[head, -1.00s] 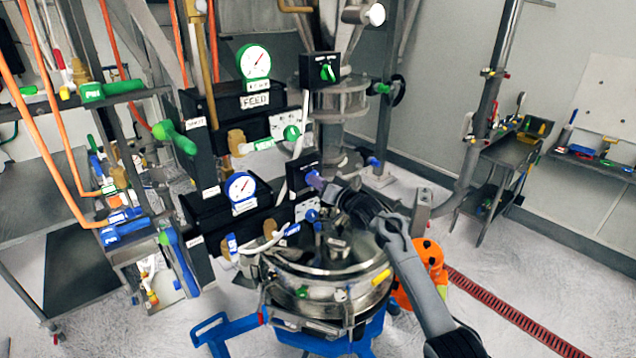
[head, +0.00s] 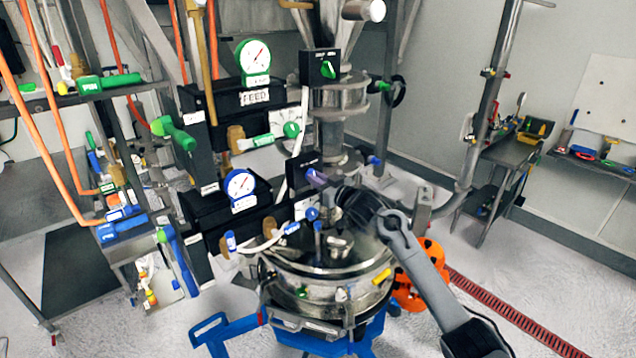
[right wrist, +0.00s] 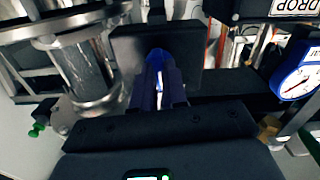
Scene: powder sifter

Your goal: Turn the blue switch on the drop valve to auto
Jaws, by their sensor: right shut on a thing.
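The drop valve's black switch box (head: 300,170) is in the middle of the head view, below the green-switch box. My right gripper (head: 318,179) reaches it from the right, its purple fingertips at the box's face. In the right wrist view the black box (right wrist: 188,48) is straight ahead, and the blue switch (right wrist: 156,56) shows at its face. My right gripper (right wrist: 157,82) is shut on the blue switch there. The fingers hide most of the switch, and I cannot read which way it points. My left gripper is not in view.
A black box with a green switch (head: 320,68) sits above. Blue gauge (head: 240,185) and green gauge (head: 254,57) stand to the left. The round steel sifter vessel (head: 330,290) is below my right arm. Hoses and valves crowd the left.

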